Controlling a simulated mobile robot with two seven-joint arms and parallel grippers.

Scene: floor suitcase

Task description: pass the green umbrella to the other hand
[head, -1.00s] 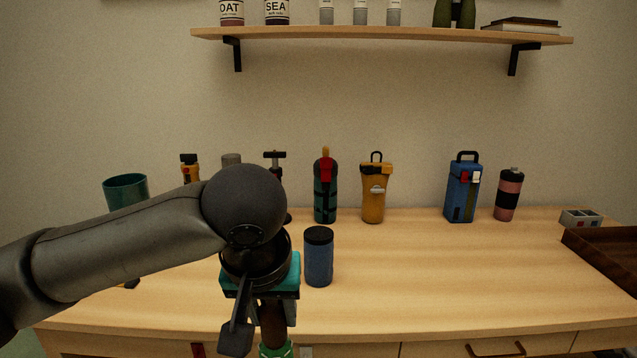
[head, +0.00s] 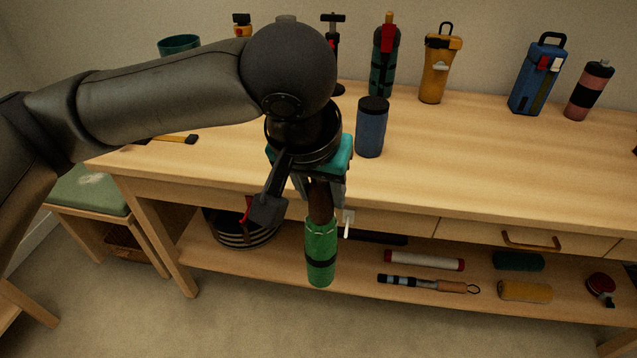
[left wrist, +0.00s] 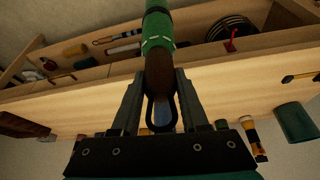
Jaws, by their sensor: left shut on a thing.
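The green umbrella (head: 321,255) hangs below my left gripper (head: 322,192) in the head view, its green canopy with a dark band pointing down. My left gripper is shut on its brown handle, in front of the table's front edge. In the left wrist view, the brown handle (left wrist: 158,72) sits between the two fingers of the gripper (left wrist: 160,85), with a dark loop at its end and the green part (left wrist: 157,32) beyond. My right gripper is not in view.
A blue canister (head: 371,128) stands on the table (head: 440,140) close to my left gripper. Several bottles line the back. The lower shelf (head: 365,275) holds a striped round container (head: 240,232) and several rolled items. Open floor lies in front.

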